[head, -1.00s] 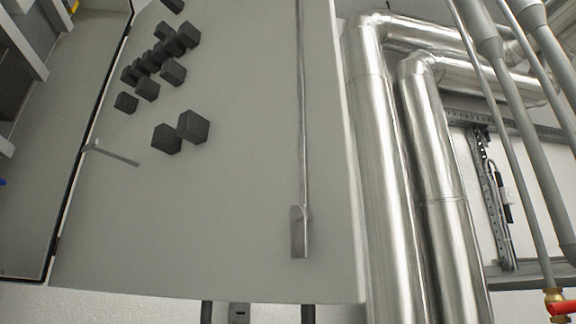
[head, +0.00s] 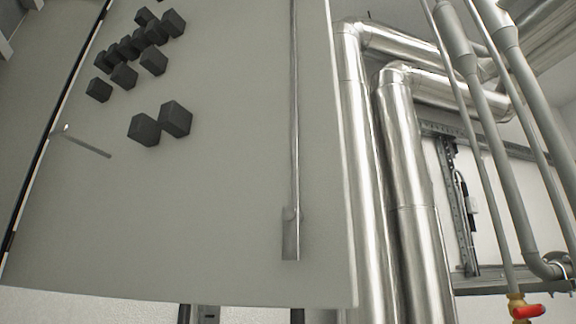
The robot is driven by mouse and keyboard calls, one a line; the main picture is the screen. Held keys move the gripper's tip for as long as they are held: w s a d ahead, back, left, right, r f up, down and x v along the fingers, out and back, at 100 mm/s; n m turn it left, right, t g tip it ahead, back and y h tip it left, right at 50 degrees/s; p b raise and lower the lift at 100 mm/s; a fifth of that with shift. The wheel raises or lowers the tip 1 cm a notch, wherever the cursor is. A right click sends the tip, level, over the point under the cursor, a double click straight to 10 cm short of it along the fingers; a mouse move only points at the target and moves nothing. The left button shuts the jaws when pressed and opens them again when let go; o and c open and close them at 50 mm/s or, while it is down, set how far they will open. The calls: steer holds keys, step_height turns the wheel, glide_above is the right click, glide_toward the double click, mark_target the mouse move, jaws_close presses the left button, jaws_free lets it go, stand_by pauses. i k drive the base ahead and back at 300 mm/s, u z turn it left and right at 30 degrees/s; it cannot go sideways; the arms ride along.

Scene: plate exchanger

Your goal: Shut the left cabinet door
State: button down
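A large grey cabinet door panel (head: 190,220) fills the left and middle of the head view. A long vertical metal rod (head: 295,130) with a flat end plate runs down it near its right edge. Several black blocks (head: 145,130) sit on its upper left part. A short thin metal bar (head: 85,145) sticks out near its left edge. I cannot tell whether this is the left door. My gripper is not in view.
Thick silver insulated pipes (head: 405,180) stand just right of the panel. Thinner grey pipes (head: 500,140) and a red-handled valve (head: 527,311) are at far right. A metal bracket (head: 455,205) is on the white wall behind. Dark posts show below the panel.

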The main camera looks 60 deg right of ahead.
mark_target(214, 118)
steer(key=u, duration=1.1)
steer(key=k, duration=0.1)
steer(key=z, duration=2.4)
steer(key=k, duration=0.25)
steer(key=z, duration=0.15)
steer(key=k, duration=1.35)
steer(key=u, duration=1.25)
